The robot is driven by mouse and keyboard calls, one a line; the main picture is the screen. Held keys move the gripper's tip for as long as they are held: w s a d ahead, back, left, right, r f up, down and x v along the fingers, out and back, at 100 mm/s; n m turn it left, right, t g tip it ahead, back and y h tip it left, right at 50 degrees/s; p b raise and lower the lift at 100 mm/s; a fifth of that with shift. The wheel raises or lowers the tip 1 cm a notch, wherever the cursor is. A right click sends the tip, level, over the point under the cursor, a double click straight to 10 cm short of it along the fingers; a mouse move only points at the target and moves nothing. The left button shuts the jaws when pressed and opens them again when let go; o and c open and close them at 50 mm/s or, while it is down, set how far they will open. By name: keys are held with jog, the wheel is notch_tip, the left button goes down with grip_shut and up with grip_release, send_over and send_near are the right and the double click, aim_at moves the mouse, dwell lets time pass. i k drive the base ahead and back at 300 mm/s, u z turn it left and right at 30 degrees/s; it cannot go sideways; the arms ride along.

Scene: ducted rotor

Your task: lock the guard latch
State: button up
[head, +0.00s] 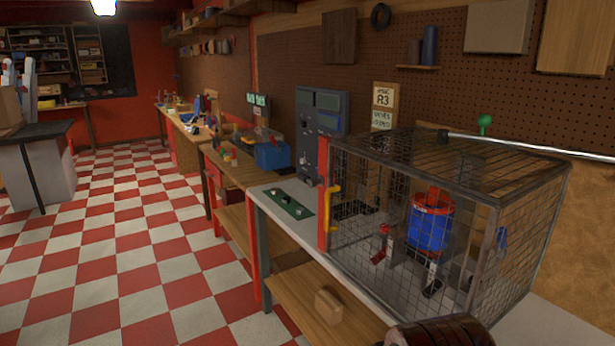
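A wire-mesh guard cage (470,182) stands on the bench at the right. Its left front edge has a red upright strip (322,238) with a yellow handle (333,206) on it. I cannot make out a separate latch or whether it is locked. Inside the cage, behind mesh, is a blue cylindrical unit (430,230) with red parts at its top and dark legs below. A small red piece (380,245) stands to its left. My gripper is not in view.
A green plate with knobs (290,203) lies on the bench left of the cage. A grey control panel (320,125) stands behind. A pale rod (530,147) crosses above the cage. A dark ribbed round part (440,333) fills the bottom edge. The checkered floor (130,250) at left is clear.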

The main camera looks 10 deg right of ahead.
aim_at(311, 183)
jog(key=z, duration=0.7)
jog(key=i, duration=0.7)
jog(key=u, duration=2.8)
